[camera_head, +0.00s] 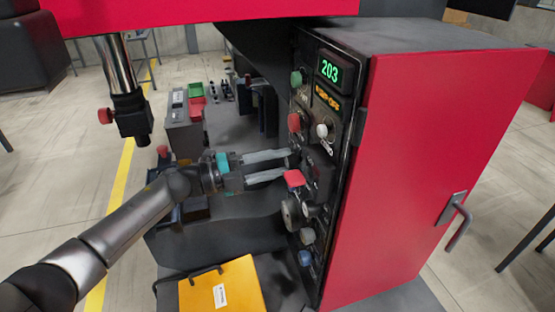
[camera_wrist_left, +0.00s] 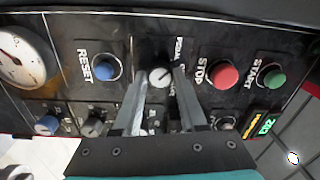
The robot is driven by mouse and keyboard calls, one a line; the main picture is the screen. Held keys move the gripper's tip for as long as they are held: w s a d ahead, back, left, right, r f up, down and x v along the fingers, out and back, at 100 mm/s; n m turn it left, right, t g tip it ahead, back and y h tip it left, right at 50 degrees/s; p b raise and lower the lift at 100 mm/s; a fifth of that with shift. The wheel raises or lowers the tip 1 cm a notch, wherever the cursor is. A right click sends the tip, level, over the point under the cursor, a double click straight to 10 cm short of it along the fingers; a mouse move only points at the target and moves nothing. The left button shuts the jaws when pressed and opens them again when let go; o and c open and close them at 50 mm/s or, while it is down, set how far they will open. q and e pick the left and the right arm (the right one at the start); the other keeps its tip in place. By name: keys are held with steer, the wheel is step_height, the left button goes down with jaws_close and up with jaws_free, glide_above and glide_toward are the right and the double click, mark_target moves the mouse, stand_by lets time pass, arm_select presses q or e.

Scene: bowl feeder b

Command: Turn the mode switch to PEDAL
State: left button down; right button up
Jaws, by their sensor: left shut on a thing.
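The mode switch (camera_wrist_left: 160,77) is a dark knob with a pale round cap, on the dark panel between the blue RESET button (camera_wrist_left: 107,67) and the red STOP button (camera_wrist_left: 223,74). The word PEDAL is printed just right of it, and another label below that is partly covered. My left gripper (camera_wrist_left: 156,95) has its two long fingers on either side of the knob, shut on it. In the head view my left gripper (camera_head: 290,164) reaches from the left to the control panel (camera_head: 334,130); its fingertips hide the knob. I cannot read the knob's exact pointing direction. My right gripper is not in view.
A green START button (camera_wrist_left: 274,78) and a gauge (camera_wrist_left: 22,58) are on the panel. The red cabinet (camera_head: 430,150) stands right of it, with a green "203" display (camera_head: 330,71). A red part (camera_head: 294,178) juts out close by the fingers. A yellow folder-like item (camera_head: 222,290) lies below.

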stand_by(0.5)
arm_select(q)
steer(key=shift+c, duration=2.3)
jaws_free()
steer(key=shift+a, duration=0.1)
steer(key=b+v, duration=0.4)
steer(key=v, duration=1.1)
steer(key=shift+s+f, duration=0.1)
